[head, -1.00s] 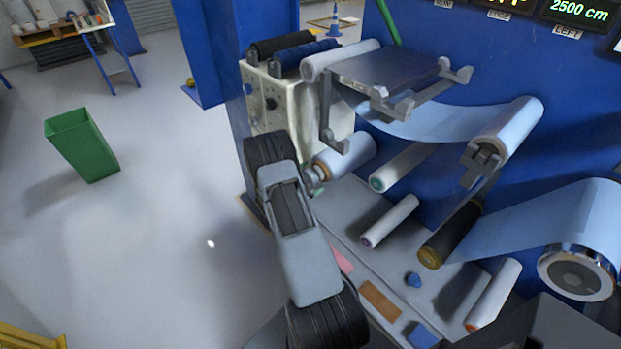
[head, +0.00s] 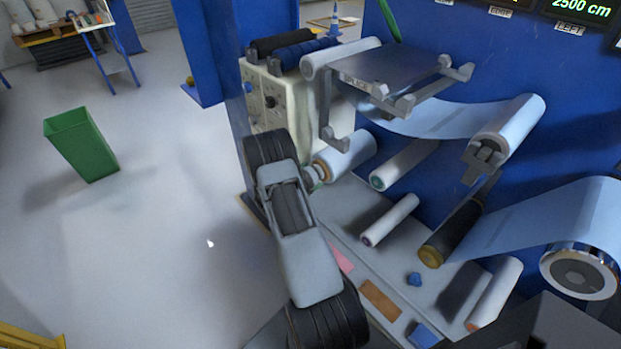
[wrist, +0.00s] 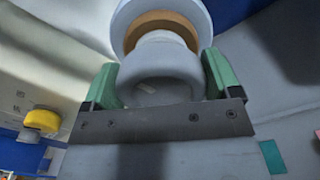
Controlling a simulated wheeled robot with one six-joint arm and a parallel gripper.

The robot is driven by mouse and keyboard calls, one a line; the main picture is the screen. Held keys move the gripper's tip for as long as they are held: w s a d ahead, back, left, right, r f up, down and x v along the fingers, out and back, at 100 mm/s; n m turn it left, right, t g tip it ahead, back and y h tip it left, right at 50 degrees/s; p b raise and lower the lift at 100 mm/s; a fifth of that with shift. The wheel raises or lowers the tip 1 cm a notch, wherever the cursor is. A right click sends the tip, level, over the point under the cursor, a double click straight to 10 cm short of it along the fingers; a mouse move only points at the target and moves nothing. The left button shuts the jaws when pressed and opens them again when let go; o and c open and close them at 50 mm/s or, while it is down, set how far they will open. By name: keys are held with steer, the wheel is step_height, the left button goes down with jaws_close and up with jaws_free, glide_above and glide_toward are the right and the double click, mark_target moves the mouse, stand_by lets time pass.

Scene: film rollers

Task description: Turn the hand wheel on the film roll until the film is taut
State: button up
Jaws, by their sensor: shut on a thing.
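The film roll (head: 350,154) is pale blue-white and sits at the left end of the machine. Its near end carries a small grey hand wheel (head: 311,176), partly hidden by my arm in the head view. In the wrist view the hand wheel (wrist: 160,76) lies between the two green fingers of my gripper (wrist: 160,88), which is shut on it. The roll's orange-brown core (wrist: 160,30) shows just beyond. The film (head: 430,120) hangs in a sagging curve between the upper plate and the upper right roller.
A white control box (head: 290,105) stands behind my arm. Loose rollers, such as a white one (head: 390,220), and small blue, pink and orange pieces lie on the grey deck. A green bin (head: 82,145) stands on open floor at left.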

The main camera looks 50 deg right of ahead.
steer(key=n+b, duration=0.1)
steer(key=n, duration=0.3)
steer(key=shift+w+n, duration=0.15)
steer(key=shift+n, duration=1.85)
steer(key=o, duration=0.8)
steer(key=shift+w+a, duration=0.1)
steer(key=shift+a, duration=0.05)
steer(key=a, duration=0.4)
steer(key=w+a+b, duration=0.1)
steer(key=a, duration=0.4)
steer(key=a+b, duration=0.1)
steer(key=a, duration=0.3)
steer(key=shift+w+a, duration=0.2)
steer(key=shift+a, duration=0.05)
